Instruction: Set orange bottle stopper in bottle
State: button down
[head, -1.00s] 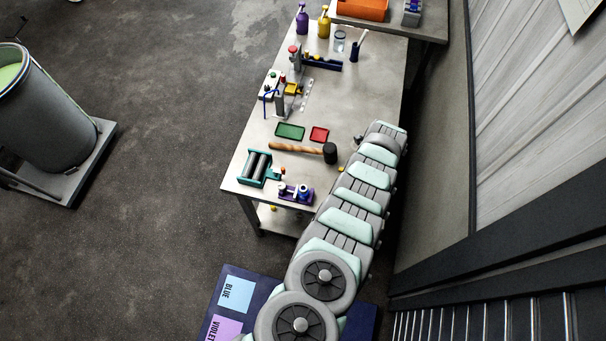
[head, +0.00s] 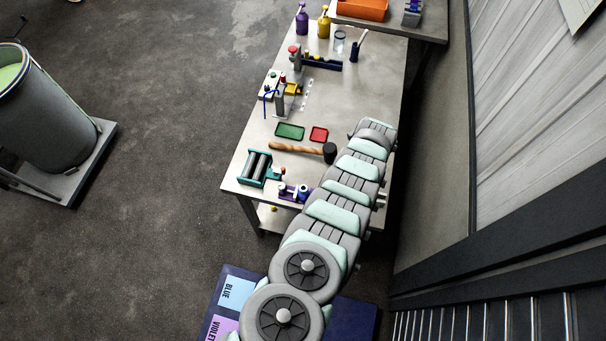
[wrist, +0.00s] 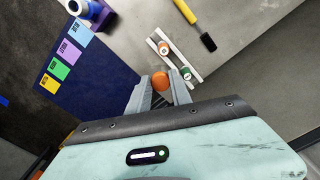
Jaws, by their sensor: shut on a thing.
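The orange stopper (wrist: 160,81) is between the fingertips of my gripper (wrist: 158,88) in the wrist view. My gripper is shut on it. Beyond the fingers, a pale rack (wrist: 174,60) holds a small round orange-marked item (wrist: 164,47), perhaps a bottle, and a green-marked one (wrist: 185,74). The stopper appears just beside the rack in this view; its height above the surface cannot be told. In the head view my arm hides the gripper, the stopper and the rack.
A navy mat (wrist: 82,83) with coloured cards lies left in the wrist view. A yellow-handled tool (wrist: 194,25) lies beyond the rack.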

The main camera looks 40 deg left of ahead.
jog(key=shift+a+r, duration=0.1)
jog(key=shift+a, duration=0.3)
jog(key=shift+s+a+f+m+b, duration=0.5)
jog(key=shift+s+a+f, duration=0.1)
jog(key=shift+s+a, duration=1.55)
jog(key=shift+s+a+f+m+b, duration=0.6)
jog(key=shift+s+a, duration=1.3)
jog(key=shift+a, duration=0.4)
jog(key=shift+s+a+f+m+b, duration=0.45)
jog(key=shift+s+a+f, duration=0.2)
jog(key=shift+s+a, duration=1.5)
jog(key=shift+w+a+f+b, duration=0.15)
jog(key=shift+f+b, duration=0.85)
jog(key=shift+f, duration=0.35)
jog(key=c, duration=0.5)
grip_release()
